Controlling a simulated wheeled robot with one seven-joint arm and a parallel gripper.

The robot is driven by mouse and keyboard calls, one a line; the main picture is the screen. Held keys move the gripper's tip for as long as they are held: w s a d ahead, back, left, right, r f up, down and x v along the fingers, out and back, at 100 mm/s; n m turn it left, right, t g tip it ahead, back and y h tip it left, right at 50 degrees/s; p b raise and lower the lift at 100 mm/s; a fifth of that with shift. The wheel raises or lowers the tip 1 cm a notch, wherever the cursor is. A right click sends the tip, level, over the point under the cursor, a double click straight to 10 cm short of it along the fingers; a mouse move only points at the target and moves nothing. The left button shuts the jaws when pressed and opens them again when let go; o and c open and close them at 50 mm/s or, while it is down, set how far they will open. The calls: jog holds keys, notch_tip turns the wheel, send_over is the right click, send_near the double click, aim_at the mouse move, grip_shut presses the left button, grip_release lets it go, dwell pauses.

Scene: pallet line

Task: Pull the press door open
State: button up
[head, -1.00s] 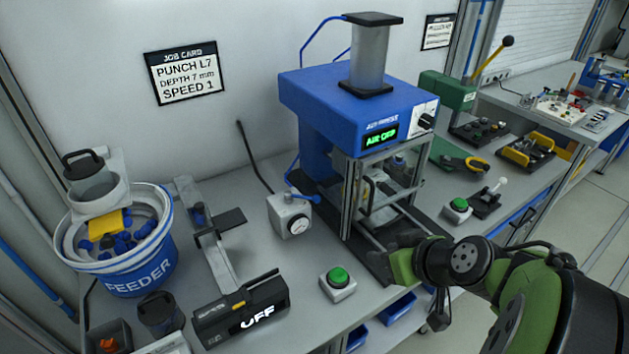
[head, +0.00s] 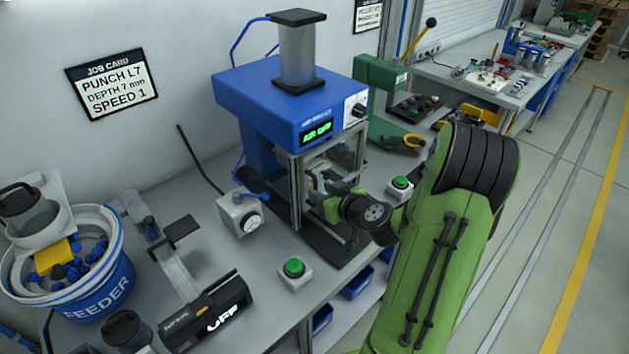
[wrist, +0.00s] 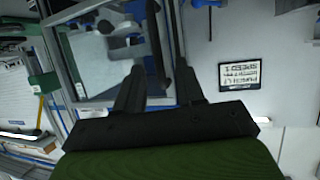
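The blue press (head: 270,95) stands on the bench with a lit green display. Its door (head: 340,155), a clear panel in a grey metal frame, is at the front below the head and looks closed. My gripper (head: 328,183) is at the door front and hides its handle in the head view. In the wrist view the door panel (wrist: 95,65) fills the upper left. There the two fingers of my gripper (wrist: 160,75) are spread apart. A dark bar, seemingly the door handle (wrist: 156,40), runs down toward the gap between them. Contact cannot be told.
A green button box (head: 295,270) and a gauge box (head: 240,213) stand left of the press. A second green button (head: 401,184) is to its right. The feeder bucket (head: 100,290) and a black unit (head: 205,315) are further left. The floor at right is clear.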

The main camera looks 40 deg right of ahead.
aim_at(316, 188)
jog(key=x, duration=0.4)
jog(key=shift+w+f+p, duration=0.1)
jog(key=shift+w+p, duration=0.15)
jog(key=shift+p, duration=0.15)
jog(key=shift+d, duration=0.1)
grip_shut()
